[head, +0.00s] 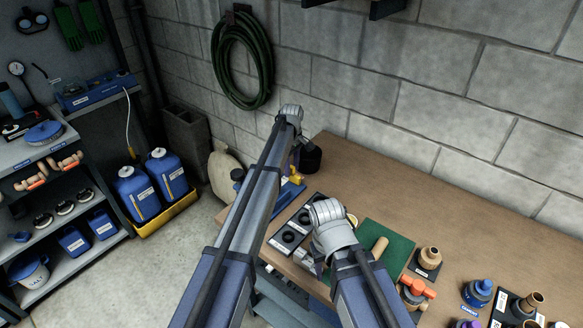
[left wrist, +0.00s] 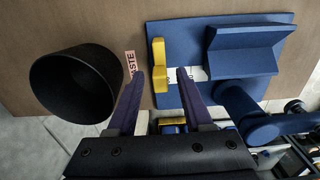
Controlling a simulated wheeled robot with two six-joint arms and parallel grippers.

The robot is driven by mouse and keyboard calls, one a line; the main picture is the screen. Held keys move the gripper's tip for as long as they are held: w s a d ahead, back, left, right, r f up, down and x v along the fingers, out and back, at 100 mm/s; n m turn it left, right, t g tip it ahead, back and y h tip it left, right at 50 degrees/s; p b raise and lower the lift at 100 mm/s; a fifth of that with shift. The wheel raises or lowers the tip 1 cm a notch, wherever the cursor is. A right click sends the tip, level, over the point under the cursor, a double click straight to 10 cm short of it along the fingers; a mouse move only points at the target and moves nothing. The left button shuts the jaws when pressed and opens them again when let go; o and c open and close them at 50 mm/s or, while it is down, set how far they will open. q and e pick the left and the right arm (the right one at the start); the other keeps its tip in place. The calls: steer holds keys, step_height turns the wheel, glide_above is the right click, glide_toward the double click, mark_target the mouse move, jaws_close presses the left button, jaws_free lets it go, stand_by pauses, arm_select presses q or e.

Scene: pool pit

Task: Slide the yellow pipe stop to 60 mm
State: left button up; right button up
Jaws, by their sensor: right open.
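The yellow pipe stop (left wrist: 159,65) stands on a blue base plate (left wrist: 180,30), left of a blue V-shaped cradle (left wrist: 245,48). In the head view the yellow stop (head: 297,177) shows small beside my left arm. My left gripper (left wrist: 160,72) is open, its purple fingers pointing toward the plate. The stop appears between the two fingertips, with a gap on each side; I cannot tell whether the fingers are down around it. A white scale strip on the plate is partly hidden by the right finger. My right gripper (head: 316,264) is open over the bench, largely hidden by its wrist.
A black bin (left wrist: 75,88) stands close to the left finger, by a label partly reading "STE". A blue round-ended part (left wrist: 262,128) lies right of the fingers. A green mat (head: 397,250) and several fittings occupy the bench front. The bench's back right (head: 430,200) is clear.

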mark_target(292, 166)
arm_select(q)
steer(key=shift+r, duration=0.15)
arm_select(e)
steer(key=shift+r, duration=0.2)
arm_select(q)
step_height(292, 166, up, 8)
steer(key=p, duration=0.8)
steer(key=shift+f, duration=0.2)
arm_select(e)
step_height(292, 166, up, 7)
steer(key=shift+r, duration=0.2)
arm_select(q)
steer(key=s+f+m+y+b, duration=0.1)
steer(key=s+m, duration=1.4)
steer(key=s, duration=2.5)
steer(key=shift+s+d+f+b, duration=0.2)
steer(key=shift+d+f+b, duration=0.2)
steer(key=shift+f+b, duration=0.2)
arm_select(e)
step_height(292, 166, down, 2)
steer(key=shift+f, duration=0.1)
